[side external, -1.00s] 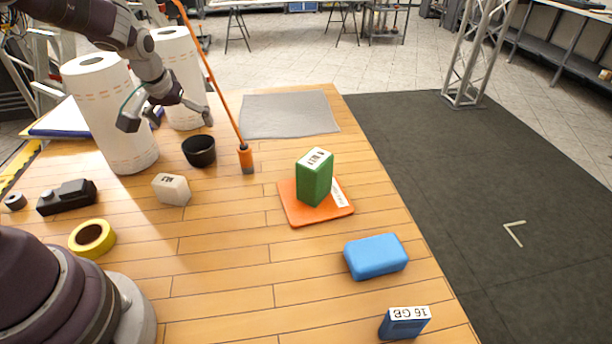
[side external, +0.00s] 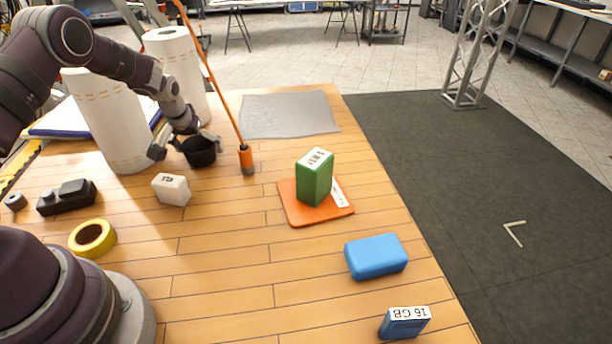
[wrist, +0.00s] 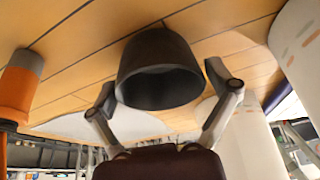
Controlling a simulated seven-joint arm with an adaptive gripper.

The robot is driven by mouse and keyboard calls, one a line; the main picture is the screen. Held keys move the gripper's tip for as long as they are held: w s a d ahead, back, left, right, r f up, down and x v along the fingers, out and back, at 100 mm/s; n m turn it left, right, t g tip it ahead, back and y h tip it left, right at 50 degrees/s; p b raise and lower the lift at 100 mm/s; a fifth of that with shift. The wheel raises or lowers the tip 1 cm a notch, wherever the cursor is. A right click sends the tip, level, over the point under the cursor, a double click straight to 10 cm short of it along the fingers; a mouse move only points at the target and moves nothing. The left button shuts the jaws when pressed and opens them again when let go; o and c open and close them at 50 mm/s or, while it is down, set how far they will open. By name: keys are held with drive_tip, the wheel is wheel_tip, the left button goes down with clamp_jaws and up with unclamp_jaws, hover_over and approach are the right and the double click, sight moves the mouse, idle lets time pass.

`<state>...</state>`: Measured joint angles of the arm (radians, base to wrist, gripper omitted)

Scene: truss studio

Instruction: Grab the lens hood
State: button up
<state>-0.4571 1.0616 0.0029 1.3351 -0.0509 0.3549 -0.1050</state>
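The lens hood (side external: 200,155) is a black, open-topped cup shape standing on the wooden table in front of the white paper rolls. In the wrist view the lens hood (wrist: 160,68) is large, with its open rim facing the camera. My gripper (side external: 186,150) is low at the lens hood, one finger on its left side and the other on its right. In the wrist view my gripper (wrist: 160,82) has its fingers spread wide on both sides of the lens hood. The right finger looks close to its wall; I cannot tell whether either finger touches.
An orange-handled rod (side external: 246,160) stands close right of the lens hood. White paper rolls (side external: 105,125) stand behind and left. A white block (side external: 171,189) lies in front. A green box (side external: 314,178) stands on an orange pad (side external: 292,208). The table's middle front is clear.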

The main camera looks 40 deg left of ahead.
drive_tip(key=c, duration=0.6)
